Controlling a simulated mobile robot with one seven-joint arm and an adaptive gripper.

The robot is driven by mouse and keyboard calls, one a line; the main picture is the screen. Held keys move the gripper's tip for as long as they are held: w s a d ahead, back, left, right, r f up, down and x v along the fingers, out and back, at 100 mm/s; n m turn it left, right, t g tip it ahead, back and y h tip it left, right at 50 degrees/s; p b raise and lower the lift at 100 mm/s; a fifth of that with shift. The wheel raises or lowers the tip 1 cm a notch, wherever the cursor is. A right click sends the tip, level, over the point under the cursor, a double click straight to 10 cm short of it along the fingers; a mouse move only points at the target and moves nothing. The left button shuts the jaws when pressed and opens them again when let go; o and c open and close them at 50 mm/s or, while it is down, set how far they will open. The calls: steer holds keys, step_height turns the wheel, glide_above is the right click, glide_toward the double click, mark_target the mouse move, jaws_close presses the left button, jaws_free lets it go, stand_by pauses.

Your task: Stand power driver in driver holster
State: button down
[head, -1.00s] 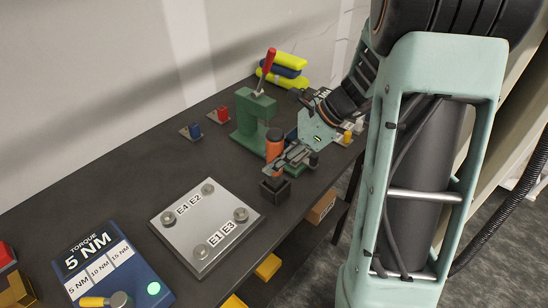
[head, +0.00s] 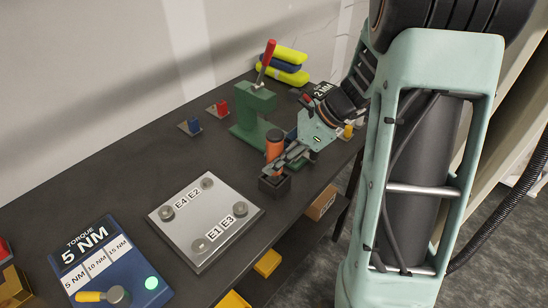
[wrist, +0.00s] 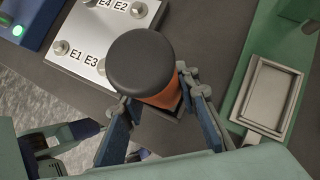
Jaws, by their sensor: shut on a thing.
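The power driver (head: 274,146) is an orange cylinder with a dark cap, upright over the driver holster. My gripper (head: 281,165) is shut around the driver's body. In the wrist view the driver's dark round cap (wrist: 141,62) faces the camera, with the fingers of my gripper (wrist: 162,100) on both sides of the orange body. The driver holster (head: 274,188) is a small black open box near the bench's front edge. The driver's lower end is at the holster's mouth, partly hidden by the fingers. I cannot tell how deep it sits.
A metal plate (head: 206,222) with several bolts lies left of the holster. A green press (head: 252,118) with a red lever stands behind the driver. A blue torque panel (head: 110,262) is at front left. Yellow and blue rolls (head: 284,68) lie at the back.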

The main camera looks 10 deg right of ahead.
steer(key=shift+f+b, duration=0.35)
steer(key=shift+f, duration=0.15)
steer(key=c, duration=1.4)
jaws_free()
steer(key=v, duration=1.2)
